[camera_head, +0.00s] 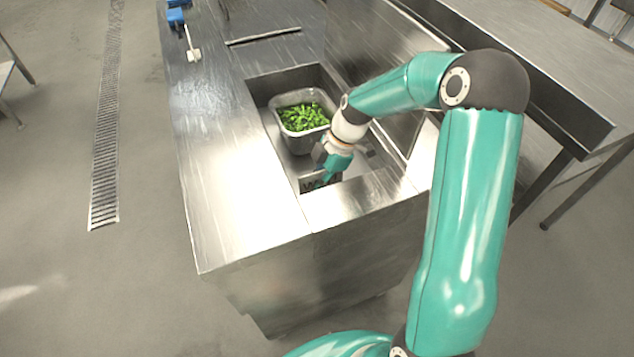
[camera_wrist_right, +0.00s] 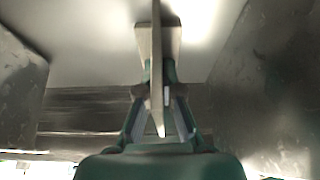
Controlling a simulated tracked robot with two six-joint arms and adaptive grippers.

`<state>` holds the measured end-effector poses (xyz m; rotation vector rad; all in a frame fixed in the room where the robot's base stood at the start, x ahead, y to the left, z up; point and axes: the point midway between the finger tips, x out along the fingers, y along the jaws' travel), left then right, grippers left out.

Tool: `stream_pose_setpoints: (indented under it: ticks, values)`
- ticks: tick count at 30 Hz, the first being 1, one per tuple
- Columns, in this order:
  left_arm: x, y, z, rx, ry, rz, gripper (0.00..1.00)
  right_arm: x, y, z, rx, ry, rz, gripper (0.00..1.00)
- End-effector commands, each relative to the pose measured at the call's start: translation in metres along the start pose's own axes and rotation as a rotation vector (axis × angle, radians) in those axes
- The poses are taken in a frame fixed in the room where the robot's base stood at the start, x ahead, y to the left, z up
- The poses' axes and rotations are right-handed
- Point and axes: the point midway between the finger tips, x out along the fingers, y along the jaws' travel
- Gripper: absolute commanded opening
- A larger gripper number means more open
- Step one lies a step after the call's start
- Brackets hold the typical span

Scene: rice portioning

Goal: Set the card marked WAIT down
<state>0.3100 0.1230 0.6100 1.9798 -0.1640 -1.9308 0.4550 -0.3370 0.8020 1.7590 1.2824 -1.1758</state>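My right gripper (camera_head: 326,178) reaches down into the front of the recessed well in the steel counter. In the right wrist view, the fingers of my right gripper (camera_wrist_right: 157,95) are closed on both sides of a thin pale card seen edge-on (camera_wrist_right: 156,45). Whether the card touches the surface below cannot be told. My left gripper is not in view.
A steel pan of green vegetables (camera_head: 303,117) stands in the well, just behind the gripper. The steel counter (camera_head: 215,150) left of the well is clear. A blue item with a white end (camera_head: 192,54) lies at the far left of the counter.

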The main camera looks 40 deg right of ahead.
Motion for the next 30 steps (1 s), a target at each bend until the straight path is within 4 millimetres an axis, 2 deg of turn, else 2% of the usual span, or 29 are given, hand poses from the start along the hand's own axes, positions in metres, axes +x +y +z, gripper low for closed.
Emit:
stream_pose_setpoints:
  ticks: [7,9,12,23,26,30]
  values:
    - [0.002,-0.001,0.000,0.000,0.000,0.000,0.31,0.002,0.000,0.001,-0.001,0.000,0.000,0.00]
    - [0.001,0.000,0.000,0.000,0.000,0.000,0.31,0.000,0.000,0.000,-0.001,0.000,0.000,0.16]
    - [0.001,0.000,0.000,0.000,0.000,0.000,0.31,0.000,0.000,0.000,-0.001,0.000,0.000,0.31]
    - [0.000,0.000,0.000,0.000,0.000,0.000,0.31,-0.003,0.001,0.000,-0.001,-0.001,0.001,0.31]
    - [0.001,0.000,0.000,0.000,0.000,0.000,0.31,-0.012,0.002,0.000,-0.002,-0.001,0.004,0.31]
    - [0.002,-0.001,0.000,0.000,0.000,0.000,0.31,-0.033,0.002,0.000,-0.002,-0.002,0.006,0.31]
